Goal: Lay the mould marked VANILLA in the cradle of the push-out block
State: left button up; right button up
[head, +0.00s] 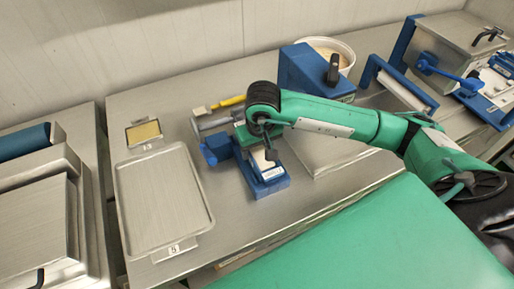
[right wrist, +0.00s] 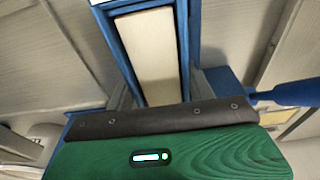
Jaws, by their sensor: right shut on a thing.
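A narrow blue mould (right wrist: 145,45) with a cream filling shows in the right wrist view between my right gripper's grey fingers. In the head view my right gripper (head: 260,142) points down over a blue piece with a pale top and a small white label (head: 272,173) on its near end. The label is too small to read. The blue push-out block (head: 218,150) appears to be at the gripper's left, with part of it hidden by the gripper. I cannot tell whether the mould rests in the cradle or is just above it. My left gripper is not in view.
An empty metal tray (head: 163,195) and a small tray with a yellow sheet (head: 143,132) lie at the left. A yellow-handled tool (head: 228,102) lies behind the block. A blue box (head: 305,72) and a white tub (head: 340,48) stand at the back.

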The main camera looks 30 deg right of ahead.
dwell(0.4)
jog(key=o, duration=1.7)
jog(key=shift+f, duration=0.1)
jog(key=shift+c, duration=0.2)
jog(key=shift+r+p, duration=1.25)
jog(key=shift+r, duration=2.8)
